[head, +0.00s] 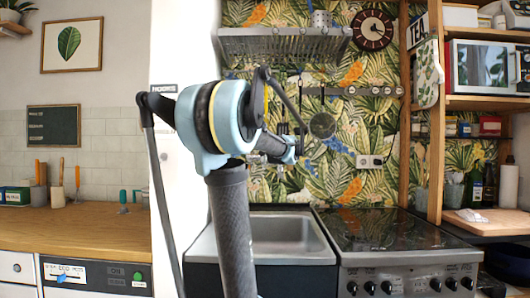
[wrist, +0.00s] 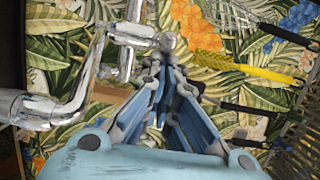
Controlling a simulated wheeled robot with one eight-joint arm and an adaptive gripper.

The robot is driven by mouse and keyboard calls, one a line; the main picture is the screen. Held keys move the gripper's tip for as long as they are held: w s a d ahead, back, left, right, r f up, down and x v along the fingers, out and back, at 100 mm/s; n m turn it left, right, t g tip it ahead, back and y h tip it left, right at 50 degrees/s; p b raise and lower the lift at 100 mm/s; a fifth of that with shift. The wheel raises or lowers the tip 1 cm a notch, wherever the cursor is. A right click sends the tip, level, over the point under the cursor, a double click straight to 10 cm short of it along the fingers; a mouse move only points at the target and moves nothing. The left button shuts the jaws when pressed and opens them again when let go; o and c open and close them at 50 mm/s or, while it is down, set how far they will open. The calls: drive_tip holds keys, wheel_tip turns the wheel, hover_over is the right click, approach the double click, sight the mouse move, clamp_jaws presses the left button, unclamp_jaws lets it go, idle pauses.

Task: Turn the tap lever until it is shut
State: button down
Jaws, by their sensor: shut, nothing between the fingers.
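The chrome tap shows in the wrist view, with a bent pipe (wrist: 68,108) at the left and a valve body (wrist: 130,35) at the top. A short piece with a rounded end (wrist: 169,42) points right from the valve; it looks like the lever. My gripper (wrist: 168,72) is shut and empty, its fingertips just below that rounded end. I cannot tell whether they touch it. In the head view my gripper (head: 295,150) is by the wall above the sink, and my arm hides most of the tap.
The steel sink (head: 285,235) is below my gripper, with a black-topped stove (head: 385,230) to its right. A hanging rail (head: 350,91) and a steel shelf (head: 285,42) are on the leafy wall above. In the wrist view, dark-handled utensils (wrist: 245,108) hang to the right.

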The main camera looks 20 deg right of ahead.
drive_tip(key=shift+w+a, duration=0.25)
drive_tip(key=shift+a, duration=0.6)
drive_tip(key=shift+w+a, duration=0.3)
drive_tip(key=shift+a, duration=0.6)
drive_tip(key=shift+w+a, duration=0.25)
drive_tip(key=shift+a, duration=0.7)
drive_tip(key=s+a, duration=0.1)
drive_tip(key=s, duration=1)
drive_tip(key=shift+s+a, duration=0.2)
drive_tip(key=shift+a, duration=0.15)
